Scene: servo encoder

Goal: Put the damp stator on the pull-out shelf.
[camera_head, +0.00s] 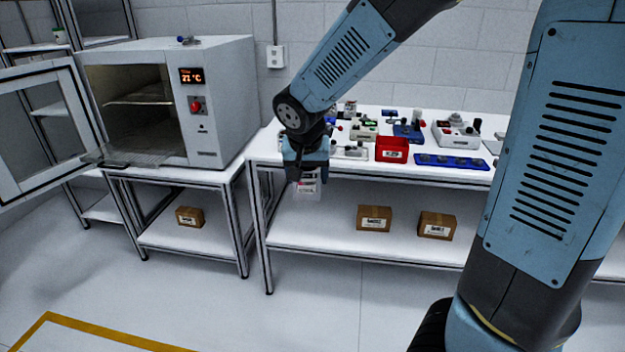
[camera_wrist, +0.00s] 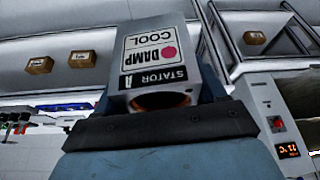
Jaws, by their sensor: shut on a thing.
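The damp stator (camera_wrist: 157,55) is a pale grey block with a label reading "STATOR A", "DAMP" and "COOL" and a pink dot. In the wrist view it sits between the jaws of my gripper (camera_wrist: 160,128). In the head view my gripper (camera_head: 307,180) points down in front of the bench, shut on the stator (camera_head: 308,188), clear of any surface. The oven (camera_head: 205,100) stands at the left with its door (camera_head: 40,130) swung open. Its lower pull-out shelf (camera_head: 135,150) sits at the mouth of the chamber; a wire rack (camera_head: 135,98) is above it.
The bench (camera_head: 345,235) holds a red bin (camera_head: 392,150), a blue tray (camera_head: 452,162) and several small devices along its top. Cardboard boxes (camera_head: 374,218) lie on the lower shelves. The open oven door reaches out at the far left. The floor in front is clear.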

